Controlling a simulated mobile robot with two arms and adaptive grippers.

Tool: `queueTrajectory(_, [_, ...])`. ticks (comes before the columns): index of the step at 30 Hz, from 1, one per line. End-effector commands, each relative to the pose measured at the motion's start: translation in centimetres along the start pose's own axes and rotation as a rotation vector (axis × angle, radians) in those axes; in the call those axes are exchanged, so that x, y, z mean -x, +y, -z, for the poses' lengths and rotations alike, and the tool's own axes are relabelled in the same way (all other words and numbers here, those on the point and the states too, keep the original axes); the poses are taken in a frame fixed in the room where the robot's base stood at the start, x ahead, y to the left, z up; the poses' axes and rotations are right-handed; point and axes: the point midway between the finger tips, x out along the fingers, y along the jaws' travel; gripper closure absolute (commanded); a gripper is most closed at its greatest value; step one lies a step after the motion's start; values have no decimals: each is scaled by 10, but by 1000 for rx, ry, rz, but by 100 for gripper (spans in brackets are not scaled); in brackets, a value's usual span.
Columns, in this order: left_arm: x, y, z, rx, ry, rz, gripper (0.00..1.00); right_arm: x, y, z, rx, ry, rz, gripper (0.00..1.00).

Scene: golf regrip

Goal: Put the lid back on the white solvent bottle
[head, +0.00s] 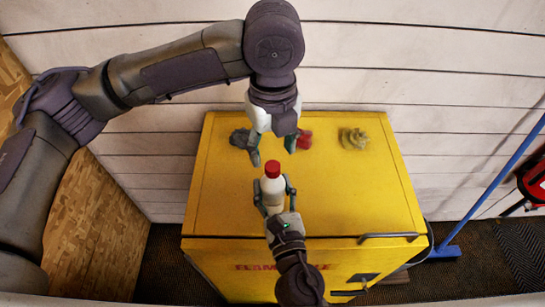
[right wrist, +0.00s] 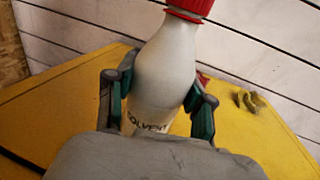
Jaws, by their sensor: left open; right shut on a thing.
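The white solvent bottle (head: 272,190) is upright at the front middle of the yellow cabinet top in the head view. It fills the middle of the right wrist view (right wrist: 165,75), tilted in that picture, with part of its label showing. The red lid (head: 272,168) sits on the bottle's neck and also shows at the top of the right wrist view (right wrist: 190,8). I cannot tell how tight it is. My right gripper (head: 274,188) is shut around the bottle's body. My left gripper (head: 272,153) is open and empty, just above and behind the lid, apart from it.
Crumpled rags lie along the back of the yellow cabinet (head: 370,200): a dark one (head: 239,138), a red one (head: 304,139) and a yellowish one (head: 354,138). A blue broom (head: 480,205) and a red extinguisher (head: 535,180) stand at right.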

Motion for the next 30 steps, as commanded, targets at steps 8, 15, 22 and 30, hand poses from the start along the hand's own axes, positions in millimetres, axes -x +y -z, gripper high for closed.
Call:
queueTrajectory(8, [57, -1, 0, 0, -1, 2, 41, 0, 0, 0, 0, 0, 0, 100])
queueTrajectory(15, [76, 0, 0, -1, 0, 0, 41, 0, 0, 0, 0, 0, 0, 100])
queueTrajectory(22, [77, 0, 0, -1, 0, -1, 41, 0, 0, 0, 0, 0, 0, 100])
queueTrajectory(30, [76, 0, 0, -1, 0, -1, 41, 0, 0, 0, 0, 0, 0, 18])
